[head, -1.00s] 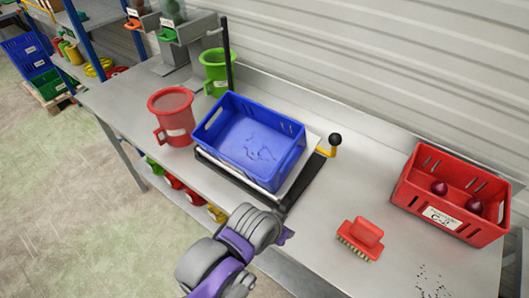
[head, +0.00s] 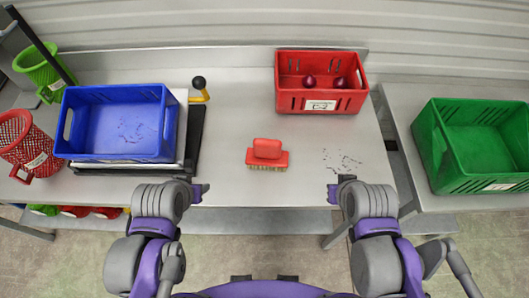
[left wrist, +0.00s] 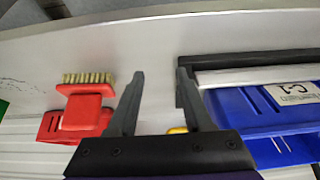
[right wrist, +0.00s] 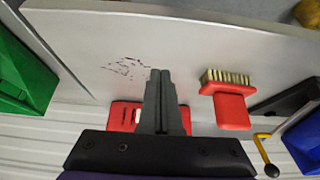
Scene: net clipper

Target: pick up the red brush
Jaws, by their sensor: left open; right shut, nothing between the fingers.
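The red brush (head: 267,154) lies on the metal table in the head view, its pale bristles toward the near edge. It also shows in the left wrist view (left wrist: 86,108), left of my left gripper, and in the right wrist view (right wrist: 229,100), right of my right gripper. My left gripper (head: 203,192) is open and empty, left of the brush and nearer the front edge; its two fingers are apart in the left wrist view (left wrist: 160,82). My right gripper (head: 334,192) is shut and empty, right of the brush; its fingers meet in the right wrist view (right wrist: 160,75). Neither touches the brush.
A blue crate (head: 170,125) sits on a scale at the left, with a yellow lever with a black knob (head: 199,84) beside it. A red crate (head: 320,103) holding two dark red onions stands behind the brush. Dark specks (head: 342,162) lie right of it. A green crate (head: 436,150) stands farther right.

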